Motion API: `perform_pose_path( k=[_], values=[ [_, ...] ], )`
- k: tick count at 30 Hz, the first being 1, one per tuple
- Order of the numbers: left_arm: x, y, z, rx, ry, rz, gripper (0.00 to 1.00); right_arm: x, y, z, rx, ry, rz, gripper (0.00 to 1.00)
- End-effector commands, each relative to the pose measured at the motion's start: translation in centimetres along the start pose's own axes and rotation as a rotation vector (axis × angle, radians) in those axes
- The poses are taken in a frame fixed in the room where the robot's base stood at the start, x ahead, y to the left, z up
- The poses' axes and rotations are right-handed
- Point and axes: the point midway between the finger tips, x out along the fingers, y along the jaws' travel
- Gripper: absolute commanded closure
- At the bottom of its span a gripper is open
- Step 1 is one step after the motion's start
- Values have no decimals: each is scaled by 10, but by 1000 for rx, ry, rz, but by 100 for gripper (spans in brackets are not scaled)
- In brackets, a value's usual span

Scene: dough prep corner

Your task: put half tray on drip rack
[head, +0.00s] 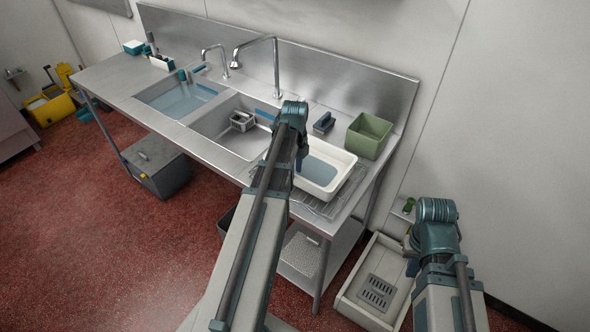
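The half tray, a white rectangular tray (335,163) with a blue-grey patch on its floor, is at the right end of the steel sink counter. The drip rack, a wire rack (322,207), shows under and in front of it; the tray looks to rest over the rack, but the contact is partly hidden. My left gripper (299,164) is at the tray's left side, largely hidden by my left arm; I cannot tell whether it grips the rim. My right gripper (411,266) hangs low at the right, away from the tray, mostly hidden by its own arm.
Left of the tray are two sink basins, one with water (180,100) and one with a small grey basket (242,121). A green bin (368,135) and dark block (323,122) stand behind the tray. A floor basin (352,291) lies below my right arm.

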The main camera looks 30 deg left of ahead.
Motion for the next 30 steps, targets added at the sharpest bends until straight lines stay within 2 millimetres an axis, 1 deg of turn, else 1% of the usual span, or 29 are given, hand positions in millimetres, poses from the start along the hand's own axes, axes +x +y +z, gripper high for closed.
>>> perform_pose_path(
  k=[1,12,15,19,28,30],
  values=[
    [-16,0,0,0,0,0,61,-16,2,1,0,0,0,100],
    [-71,0,0,0,0,0,61,-71,7,4,7,0,-2,100],
    [-82,0,0,0,0,0,61,-81,8,5,10,0,-2,100],
    [-88,0,0,0,0,0,61,-87,8,5,12,0,-3,100],
    [-87,0,0,-1,0,0,61,-86,8,5,13,0,-3,100],
    [-87,0,-6,-13,-1,1,61,-86,8,5,13,0,-3,100]
  ],
)
